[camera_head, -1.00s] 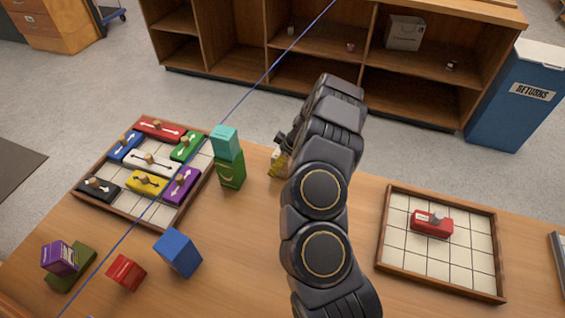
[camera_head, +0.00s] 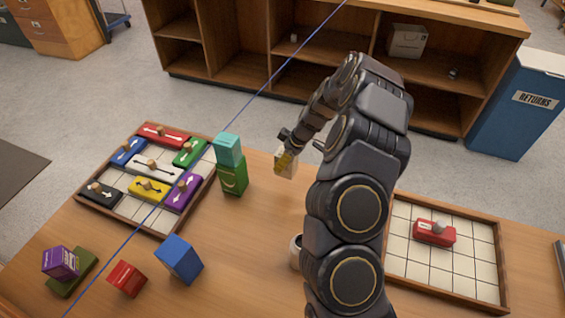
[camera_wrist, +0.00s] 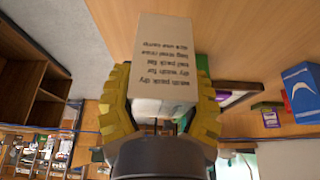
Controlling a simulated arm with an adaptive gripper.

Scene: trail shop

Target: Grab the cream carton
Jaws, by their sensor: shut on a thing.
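The cream carton (camera_wrist: 168,50) is a small pale box with dark printed text. It fills the space between the yellow fingers of my gripper (camera_wrist: 162,100) in the wrist view, with a finger pressed on each side. In the head view, the carton (camera_head: 291,166) shows only partly behind a yellow finger of my gripper (camera_head: 284,160), near the far edge of the table. I cannot tell for sure whether its base touches the wood.
A teal box (camera_head: 228,148) sits on a green box (camera_head: 233,178) left of my gripper. Further left is a tray (camera_head: 126,218) of coloured blocks. A blue box (camera_head: 179,259) and red box (camera_head: 127,279) stand nearer. A white cup (camera_head: 296,252) is partly behind my arm.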

